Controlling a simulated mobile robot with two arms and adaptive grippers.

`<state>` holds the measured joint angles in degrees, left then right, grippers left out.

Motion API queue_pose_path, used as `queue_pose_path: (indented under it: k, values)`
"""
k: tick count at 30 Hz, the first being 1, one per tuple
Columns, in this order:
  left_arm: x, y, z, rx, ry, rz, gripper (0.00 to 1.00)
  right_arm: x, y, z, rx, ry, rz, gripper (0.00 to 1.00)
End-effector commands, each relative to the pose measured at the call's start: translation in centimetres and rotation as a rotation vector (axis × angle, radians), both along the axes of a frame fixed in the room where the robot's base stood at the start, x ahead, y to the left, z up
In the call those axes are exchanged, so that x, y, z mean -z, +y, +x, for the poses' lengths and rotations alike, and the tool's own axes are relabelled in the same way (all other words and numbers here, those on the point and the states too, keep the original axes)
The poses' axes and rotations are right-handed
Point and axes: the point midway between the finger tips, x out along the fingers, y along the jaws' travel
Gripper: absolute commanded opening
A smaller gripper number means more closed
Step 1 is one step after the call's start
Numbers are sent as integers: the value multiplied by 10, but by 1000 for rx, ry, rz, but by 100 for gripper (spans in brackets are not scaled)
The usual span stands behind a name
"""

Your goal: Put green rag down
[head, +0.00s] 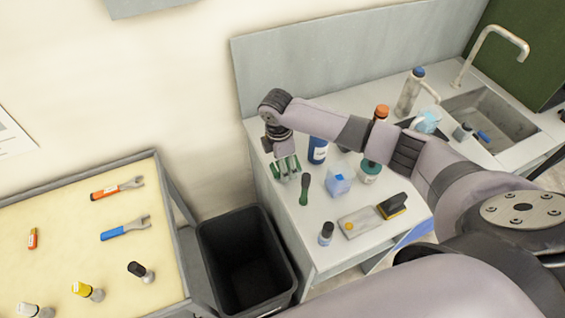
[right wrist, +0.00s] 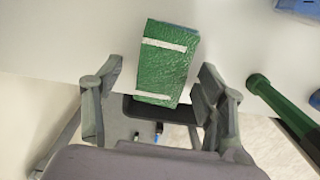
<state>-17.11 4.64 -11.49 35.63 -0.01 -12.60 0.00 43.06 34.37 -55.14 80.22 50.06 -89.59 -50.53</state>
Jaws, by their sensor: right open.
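The green rag (head: 287,172), with white stripes, lies on the white counter near its left end. It also shows in the right wrist view (right wrist: 165,65), where it looks like a folded block lying flat at the counter edge. My right gripper (head: 285,167) points down over the rag in the head view. In the right wrist view its two fingers (right wrist: 155,103) are spread apart, with the rag between and just beyond them and a visible gap on each side. My left gripper is in neither view.
A green-handled tool (head: 304,188) lies close beside the rag. A blue bottle (head: 317,151), a light blue block (head: 338,180) and a small dark-capped bottle (head: 326,234) stand nearby. A black bin (head: 206,245) is left of the counter, beside a yellow-topped table (head: 60,230).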

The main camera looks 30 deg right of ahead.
Motion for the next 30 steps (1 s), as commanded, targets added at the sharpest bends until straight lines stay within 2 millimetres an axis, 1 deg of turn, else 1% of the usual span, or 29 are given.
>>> queue_pose_path:
  k: [5,8,12,15,18,21,24,30]
  values:
    - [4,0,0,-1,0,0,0,-18,1,2,0,-4,2,66]
    - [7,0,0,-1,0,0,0,-38,2,2,-1,-6,2,66]
    - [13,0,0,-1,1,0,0,-69,5,2,-1,-6,1,66]
    - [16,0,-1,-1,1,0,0,-89,6,2,0,-5,2,66]
    - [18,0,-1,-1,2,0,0,-105,7,2,0,-4,2,66]
    - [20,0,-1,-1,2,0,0,-115,8,2,0,-1,1,66]
    - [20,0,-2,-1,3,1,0,-121,8,2,0,-1,1,66]
    - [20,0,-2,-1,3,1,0,-123,8,1,0,0,1,66]
